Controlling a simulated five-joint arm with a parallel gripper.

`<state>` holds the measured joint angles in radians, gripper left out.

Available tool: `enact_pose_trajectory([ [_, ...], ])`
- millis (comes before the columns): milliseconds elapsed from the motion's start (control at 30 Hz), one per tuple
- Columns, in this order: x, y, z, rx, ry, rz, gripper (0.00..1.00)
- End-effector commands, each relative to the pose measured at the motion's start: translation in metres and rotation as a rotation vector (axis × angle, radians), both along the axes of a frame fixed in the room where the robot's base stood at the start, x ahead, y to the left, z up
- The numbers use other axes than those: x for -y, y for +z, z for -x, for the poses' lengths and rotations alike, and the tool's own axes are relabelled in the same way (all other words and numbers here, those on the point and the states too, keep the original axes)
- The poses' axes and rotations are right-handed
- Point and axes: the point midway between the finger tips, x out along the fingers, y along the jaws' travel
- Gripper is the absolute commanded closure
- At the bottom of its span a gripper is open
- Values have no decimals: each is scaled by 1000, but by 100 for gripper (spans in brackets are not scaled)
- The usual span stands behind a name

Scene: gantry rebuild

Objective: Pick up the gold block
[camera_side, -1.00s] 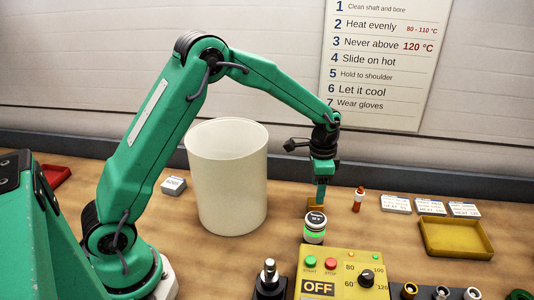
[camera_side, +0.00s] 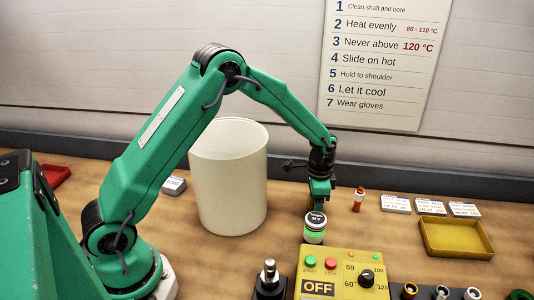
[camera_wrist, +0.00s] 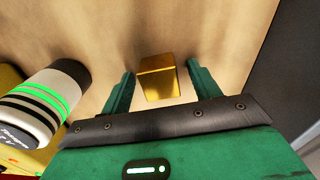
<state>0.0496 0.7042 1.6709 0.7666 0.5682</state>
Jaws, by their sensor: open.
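The gold block (camera_wrist: 158,80) sits on the wooden bench in the wrist view, between the two green fingers of my gripper (camera_wrist: 161,88). The fingers are open, with a gap between each finger and the block. In the side view my gripper (camera_side: 319,196) points down, low over the bench behind the white and green striped cylinder. The gold block is hidden there by the gripper and the cylinder.
The striped cylinder (camera_side: 315,229) stands close in front of my gripper and shows at the left in the wrist view (camera_wrist: 42,103). A control box (camera_side: 343,262) is nearer the camera. A large white bin (camera_side: 229,180) stands left, a yellow tray (camera_side: 456,252) right.

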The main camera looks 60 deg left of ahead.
Motion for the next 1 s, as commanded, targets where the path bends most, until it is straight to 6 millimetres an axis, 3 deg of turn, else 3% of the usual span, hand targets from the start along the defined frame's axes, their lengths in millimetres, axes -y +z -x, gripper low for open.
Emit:
enact_pose_trajectory([
  [467,0,0,0,0,0,0,40],
  [767,0,0,0,0,0,0,99],
  [1000,0,1,-1,2,0,0,100],
])
